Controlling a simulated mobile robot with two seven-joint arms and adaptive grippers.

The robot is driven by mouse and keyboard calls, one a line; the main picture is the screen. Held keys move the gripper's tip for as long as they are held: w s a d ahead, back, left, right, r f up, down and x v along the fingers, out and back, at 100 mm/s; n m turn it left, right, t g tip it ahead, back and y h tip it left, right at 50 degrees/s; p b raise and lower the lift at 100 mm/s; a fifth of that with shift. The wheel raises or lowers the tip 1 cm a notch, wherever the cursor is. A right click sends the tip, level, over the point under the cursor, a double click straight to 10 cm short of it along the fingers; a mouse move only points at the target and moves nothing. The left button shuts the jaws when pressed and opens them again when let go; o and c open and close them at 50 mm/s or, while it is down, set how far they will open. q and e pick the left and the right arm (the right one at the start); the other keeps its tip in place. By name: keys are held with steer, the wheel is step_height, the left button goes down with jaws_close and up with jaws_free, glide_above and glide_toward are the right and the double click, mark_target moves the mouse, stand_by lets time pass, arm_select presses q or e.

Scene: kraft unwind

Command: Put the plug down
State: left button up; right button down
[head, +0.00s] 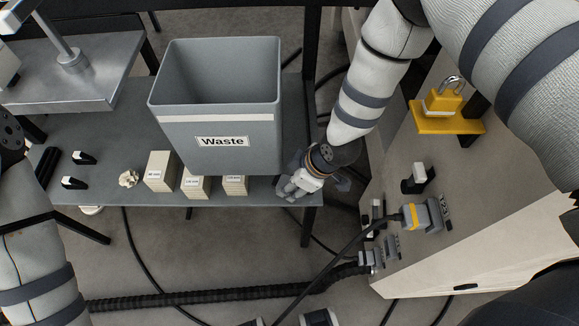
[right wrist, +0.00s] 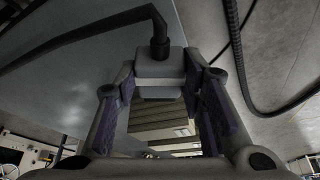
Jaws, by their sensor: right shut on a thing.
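My right gripper (head: 305,186) is at the right end of the grey bench, just right of the waste bin. In the right wrist view its two purple-padded fingers (right wrist: 163,98) are shut on a pale grey plug (right wrist: 160,67), whose black cable leaves from the top and bends left. In the head view the held plug is hard to tell from the gripper. Another grey plug with a yellow band (head: 413,217) sits at the panel on the right, its cable running down left. My left arm enters at the left; its gripper is not identifiable.
The waste bin (head: 222,155) stands on the bench (head: 110,125). Small labelled boxes (head: 159,171), a crumpled piece (head: 128,178) and black-and-white parts (head: 74,182) lie along its front. A yellow padlock (head: 442,100) sits on a yellow shelf (head: 450,126). Cables cross the floor.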

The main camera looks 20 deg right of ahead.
steer(key=w, duration=0.2)
steer(key=w+d, duration=0.1)
steer(key=shift+w, duration=0.4)
steer(key=shift+w+d+f+b, duration=0.1)
steer(key=shift+w+d+b, duration=0.15)
steer(key=shift+w, duration=0.3)
step_height(320, 180, down, 3)
steer(key=shift+w+f+b, duration=0.15)
steer(key=shift+f+b, duration=0.05)
steer(key=shift+b, duration=0.1)
arm_select(q)
steer(key=shift+s+f+g, duration=0.3)
steer(key=shift+s+f, duration=0.3)
steer(key=shift+f, duration=0.15)
arm_select(e)
steer(key=shift+r, duration=0.1)
steer(key=shift+f, duration=0.25)
steer(key=c, duration=1.1)
jaws_free()
arm_select(q)
steer(key=shift+s, duration=0.1)
arm_select(e)
steer(key=shift+o, duration=0.2)
steer(key=shift+r, duration=0.1)
